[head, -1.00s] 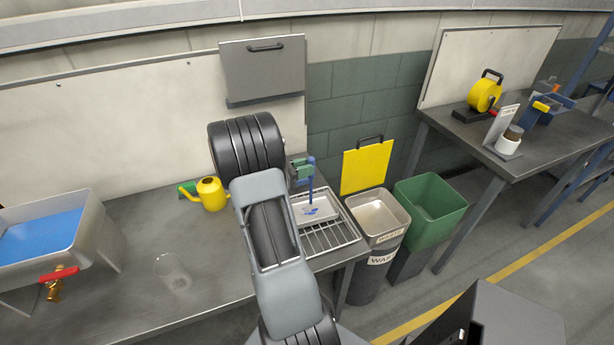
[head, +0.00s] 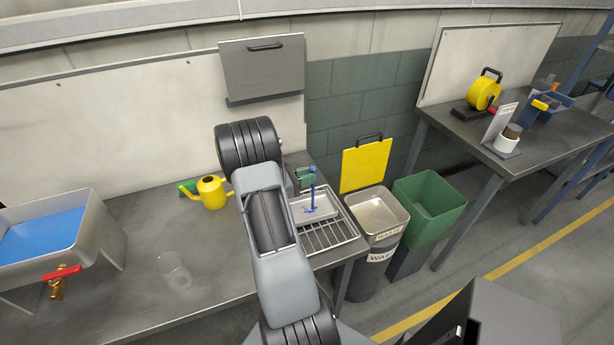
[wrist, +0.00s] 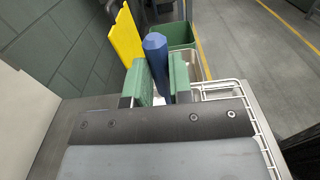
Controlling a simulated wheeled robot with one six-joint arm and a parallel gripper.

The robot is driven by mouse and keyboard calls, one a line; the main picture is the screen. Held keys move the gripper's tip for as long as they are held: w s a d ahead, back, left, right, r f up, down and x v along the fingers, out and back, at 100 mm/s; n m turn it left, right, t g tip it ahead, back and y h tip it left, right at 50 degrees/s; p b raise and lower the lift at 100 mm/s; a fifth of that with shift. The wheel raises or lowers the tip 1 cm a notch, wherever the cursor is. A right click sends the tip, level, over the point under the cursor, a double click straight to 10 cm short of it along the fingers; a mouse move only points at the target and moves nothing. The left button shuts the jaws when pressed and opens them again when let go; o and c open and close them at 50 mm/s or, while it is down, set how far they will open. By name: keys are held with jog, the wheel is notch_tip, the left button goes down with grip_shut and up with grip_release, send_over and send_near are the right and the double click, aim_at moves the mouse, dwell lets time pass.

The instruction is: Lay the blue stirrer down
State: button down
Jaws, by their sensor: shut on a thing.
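The blue stirrer (head: 313,191) stands upright in my gripper (head: 306,176), which is shut on its upper part. Its lower end is over the white tray (head: 328,206) on the bench, where blue marks show. I cannot tell whether it touches the tray. In the wrist view the stirrer (wrist: 157,60) rises between the green fingers of my gripper (wrist: 158,82), and its lower part is hidden.
A wire rack (head: 335,237) lies at the bench's right end. A grey waste bin (head: 377,217) and a green bin (head: 428,208) stand beyond it.

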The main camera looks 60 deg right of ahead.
jog(key=c, duration=1)
grip_release()
jog(key=b+v, duration=0.2)
jog(key=v, duration=1)
jog(key=shift+s+a+r+m+t+y, duration=0.85)
jog(key=shift+a+r+m+t+y, duration=1.2)
jog(key=shift+a, duration=2.85)
jog(key=shift+s+a+r+m+t+y, duration=0.85)
jog(key=shift+a+m+t+y, duration=0.65)
jog(key=shift+a+t+y, duration=2.35)
jog(key=shift+s+a+r+m+t+y, duration=0.85)
jog(key=shift+a+r+m+t+y, duration=0.7)
jog(key=shift+a, duration=4.35)
jog(key=shift+f+h, duration=0.15)
jog(key=shift+h, duration=0.1)
